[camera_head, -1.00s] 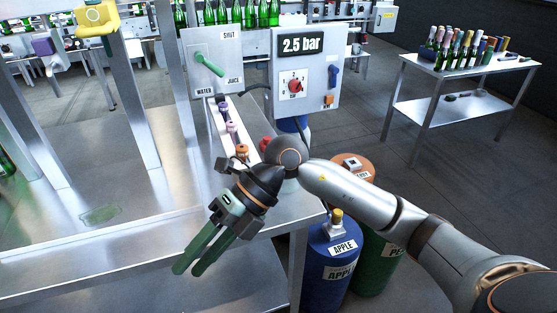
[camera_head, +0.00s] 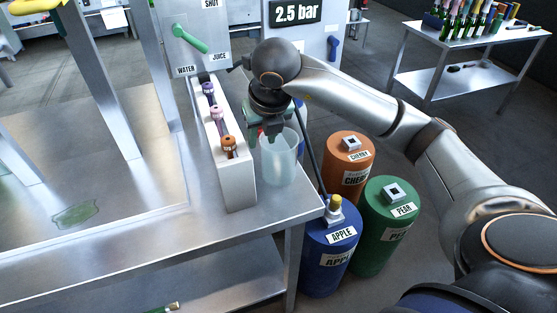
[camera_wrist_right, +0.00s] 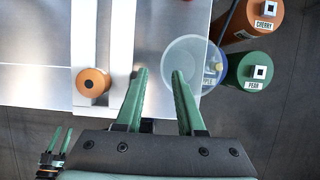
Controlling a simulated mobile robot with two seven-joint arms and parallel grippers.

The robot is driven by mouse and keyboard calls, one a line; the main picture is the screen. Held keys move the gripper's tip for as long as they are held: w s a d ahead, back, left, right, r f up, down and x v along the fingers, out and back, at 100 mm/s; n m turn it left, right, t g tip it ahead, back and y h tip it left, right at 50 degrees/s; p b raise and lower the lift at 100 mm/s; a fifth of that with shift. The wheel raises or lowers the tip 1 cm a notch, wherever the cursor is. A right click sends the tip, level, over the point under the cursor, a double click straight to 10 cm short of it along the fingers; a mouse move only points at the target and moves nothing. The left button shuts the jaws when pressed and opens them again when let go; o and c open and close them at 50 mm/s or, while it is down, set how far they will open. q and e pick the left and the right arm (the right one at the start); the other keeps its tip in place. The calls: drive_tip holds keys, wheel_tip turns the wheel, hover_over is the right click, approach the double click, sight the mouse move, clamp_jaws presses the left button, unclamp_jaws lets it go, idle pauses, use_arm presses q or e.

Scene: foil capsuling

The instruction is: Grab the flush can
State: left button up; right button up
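The flush can, a translucent pale cup (camera_head: 281,163), stands upright at the right end of the steel bench, beside a white rack. In the right wrist view the can (camera_wrist_right: 205,52) shows its round open mouth. My right gripper (camera_head: 268,133) is over the can's far rim in the head view, pointing down. In the right wrist view its green fingers (camera_wrist_right: 159,74) are apart and empty. One finger overlaps the can's mouth and the other lies outside its left wall. Contact cannot be told. My left gripper (camera_wrist_right: 63,136) shows small at the lower left, fingers apart.
The white rack (camera_head: 234,190) holds several coloured capped pieces, including an orange one (camera_head: 229,148), close left of the can. Apple (camera_head: 328,262), cherry (camera_head: 347,170) and pear (camera_head: 388,225) kegs stand beyond the bench edge. The bench left of the rack is mostly clear.

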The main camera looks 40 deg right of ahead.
sight(263, 151)
drive_tip(key=x, duration=0.4)
drive_tip(key=p+x, duration=0.1)
drive_tip(key=x, duration=0.1)
drive_tip(key=shift+s+d+f, duration=0.15)
drive_tip(key=shift+s, duration=0.1)
drive_tip(key=shift+w+f, duration=0.25)
drive_tip(key=shift+f, duration=0.25)
clamp_jaws()
idle(0.8)
